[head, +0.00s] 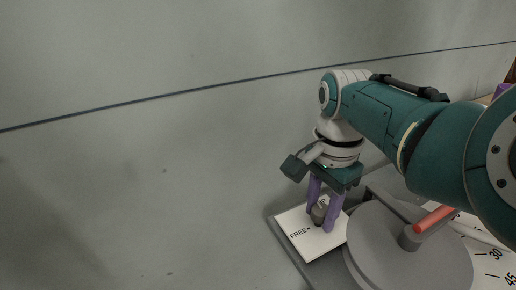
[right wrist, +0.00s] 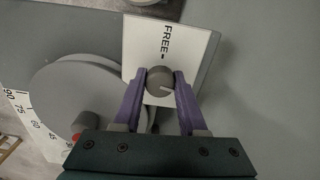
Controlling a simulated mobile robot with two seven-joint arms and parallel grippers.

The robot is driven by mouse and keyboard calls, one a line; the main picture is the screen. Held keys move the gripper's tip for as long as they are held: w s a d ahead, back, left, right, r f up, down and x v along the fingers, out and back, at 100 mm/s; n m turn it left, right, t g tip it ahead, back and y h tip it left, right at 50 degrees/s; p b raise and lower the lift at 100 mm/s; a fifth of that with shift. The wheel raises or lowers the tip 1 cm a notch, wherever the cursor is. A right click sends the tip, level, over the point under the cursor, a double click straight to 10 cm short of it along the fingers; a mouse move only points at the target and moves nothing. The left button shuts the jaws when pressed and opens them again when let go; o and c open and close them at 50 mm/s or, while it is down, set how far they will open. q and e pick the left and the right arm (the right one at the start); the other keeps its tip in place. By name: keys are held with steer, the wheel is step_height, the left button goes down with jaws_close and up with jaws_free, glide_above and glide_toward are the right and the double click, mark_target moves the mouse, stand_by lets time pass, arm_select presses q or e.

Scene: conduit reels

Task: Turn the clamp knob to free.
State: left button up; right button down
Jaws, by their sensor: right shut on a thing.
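The clamp knob (right wrist: 159,82) is a small round grey knob on a white label plate (right wrist: 196,40) printed "FREE" with a short dash mark. My right gripper (right wrist: 160,84) is shut on the knob, with one purple finger on each side. In the head view the knob (head: 319,213) is partly hidden by the fingers of my right gripper (head: 324,212). My left gripper is in neither view.
A large grey disc (head: 400,258) with a red-handled crank (head: 435,218) stands right of the plate. A white angle scale (head: 490,262) with numbers lies at its right. The grey base board (head: 283,240) carries the plate. A bare grey surface lies to the left.

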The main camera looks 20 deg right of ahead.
steer(key=n+p, duration=0.1)
steer(key=n, duration=0.3)
steer(key=shift+r+n, duration=0.1)
steer(key=shift+n, duration=0.2)
steer(key=n+p, duration=0.1)
steer(key=n, duration=1)
steer(key=shift+p, duration=0.4)
steer(key=n, duration=0.4)
steer(key=shift+n, duration=0.3)
steer(key=shift+c, duration=2.3)
jaws_free()
